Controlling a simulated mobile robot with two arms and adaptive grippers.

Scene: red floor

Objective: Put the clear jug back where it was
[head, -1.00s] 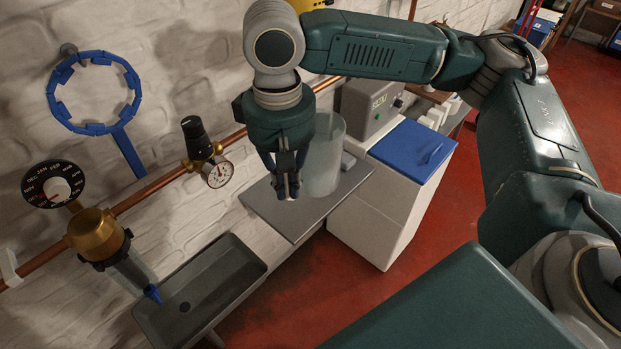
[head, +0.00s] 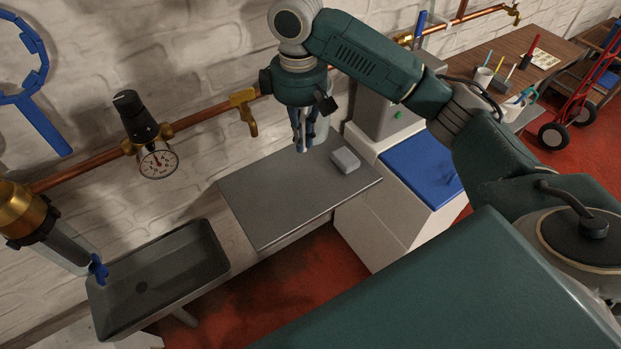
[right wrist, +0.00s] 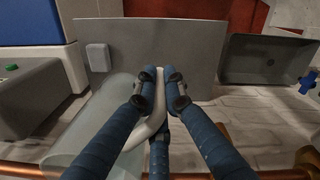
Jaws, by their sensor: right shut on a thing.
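The clear jug (right wrist: 97,118) shows in the right wrist view as a see-through body at the lower left, with a pale handle (right wrist: 154,128). My right gripper (right wrist: 160,88) is shut on that handle. In the head view my right gripper (head: 303,148) points down over the back part of the grey shelf (head: 285,205), near the wall. There the jug is mostly hidden behind the gripper, and I cannot tell whether it touches the shelf. My left gripper is not in view.
A small light-grey block (head: 345,160) lies on the shelf; the front of the shelf is clear. A grey sink (head: 150,285) is at the left. A blue-topped white cabinet (head: 420,170) and a grey machine (head: 383,110) stand at the right. A copper pipe (head: 210,115) with a brass valve (head: 244,108) runs along the wall.

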